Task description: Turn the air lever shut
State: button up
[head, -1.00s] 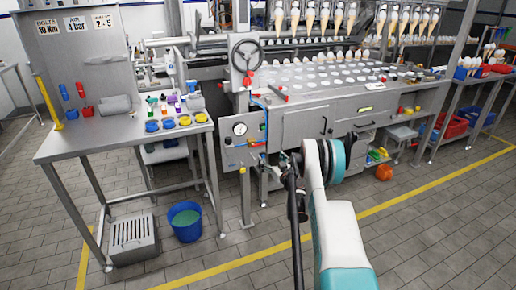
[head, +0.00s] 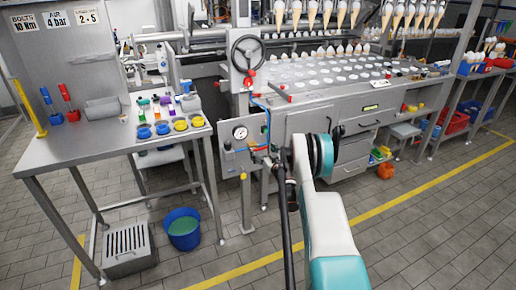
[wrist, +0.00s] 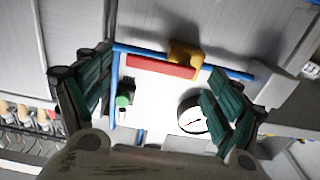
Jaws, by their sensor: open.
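The air lever (wrist: 162,66) is a red bar in the wrist view. It lies along the blue pipe (wrist: 235,74), beside a brass valve body (wrist: 186,53). A round white pressure gauge (wrist: 192,119) sits below it on a pale panel; the gauge also shows in the head view (head: 240,132). My gripper (wrist: 160,95) is open, with its teal-padded fingers at either side of the lever and apart from it. In the head view my gripper is small and partly hidden by my arm at the panel, so the gap to the lever cannot be told there.
A green-and-black fitting (wrist: 124,96) sits on the panel left of the gauge. A steel worktable (head: 95,150) stands left of the panel, with a blue bucket (head: 183,230) on the floor. A handwheel (head: 248,54) rises above the panel. The front floor is open.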

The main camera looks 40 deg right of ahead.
jog(key=shift+w+d, duration=0.1)
jog(key=shift+w, duration=0.1)
jog(key=c, duration=1.1)
jog(key=shift+o, duration=0.2)
